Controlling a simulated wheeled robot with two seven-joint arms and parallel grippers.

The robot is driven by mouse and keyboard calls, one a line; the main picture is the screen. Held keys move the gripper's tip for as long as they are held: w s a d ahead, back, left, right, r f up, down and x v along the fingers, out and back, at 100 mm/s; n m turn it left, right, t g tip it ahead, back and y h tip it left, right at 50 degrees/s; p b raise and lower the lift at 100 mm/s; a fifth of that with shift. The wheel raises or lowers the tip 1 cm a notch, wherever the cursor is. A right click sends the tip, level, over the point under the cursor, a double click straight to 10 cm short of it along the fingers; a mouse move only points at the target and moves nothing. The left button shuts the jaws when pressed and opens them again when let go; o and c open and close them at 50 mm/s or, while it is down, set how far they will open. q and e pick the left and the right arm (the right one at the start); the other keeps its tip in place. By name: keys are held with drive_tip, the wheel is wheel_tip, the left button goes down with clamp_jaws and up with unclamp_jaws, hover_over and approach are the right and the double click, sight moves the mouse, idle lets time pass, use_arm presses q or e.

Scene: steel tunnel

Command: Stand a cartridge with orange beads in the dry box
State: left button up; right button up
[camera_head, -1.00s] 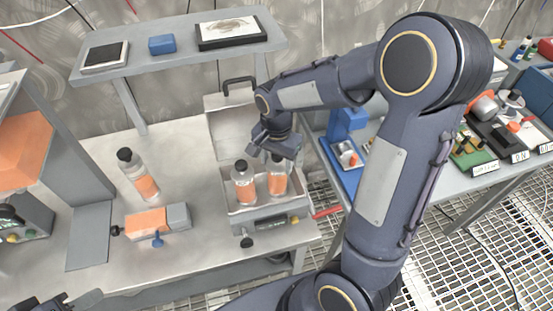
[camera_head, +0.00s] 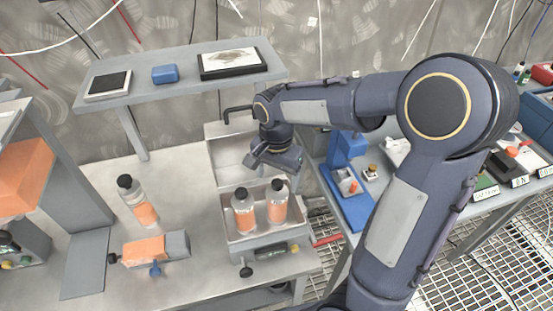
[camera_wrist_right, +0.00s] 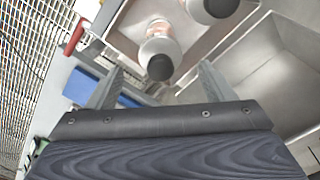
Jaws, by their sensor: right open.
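The dry box (camera_head: 254,240) is a grey metal box with its lid (camera_head: 230,155) swung open at the back. Two clear cartridges with orange contents and dark caps stand upright in it: a left one (camera_head: 244,216) and a right one (camera_head: 277,208). My right gripper (camera_head: 274,168) is open and empty, above and behind the right cartridge. In the right wrist view, the open fingers (camera_wrist_right: 160,82) point toward the cap of a cartridge (camera_wrist_right: 160,50), apart from it. A third cartridge with orange contents (camera_head: 138,202) is on the bench at left. My left gripper is out of view.
An orange and grey device (camera_head: 156,249) lies at the bench front. A shelf (camera_head: 185,82) spans the back, holding small items. A blue stand (camera_head: 347,180) is on the right-hand table. Bare bench lies between the left cartridge and the box.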

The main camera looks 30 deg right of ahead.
wheel_tip(320, 180, up, 7)
drive_tip(key=shift+f, duration=0.1)
drive_tip(key=s+a+n+t+y, duration=0.2)
drive_tip(key=s+n, duration=0.3)
drive_tip(key=s, duration=0.3)
drive_tip(key=s+a+f+n+t+y, duration=0.1)
drive_tip(key=s+a+n+t, duration=0.1)
drive_tip(key=s+n, duration=0.3)
drive_tip(key=s+t, duration=0.1)
drive_tip(key=s, duration=0.3)
drive_tip(key=shift+f+t+y, duration=0.25)
drive_tip(key=shift+t+y, duration=0.05)
drive_tip(key=shift+y, duration=0.1)
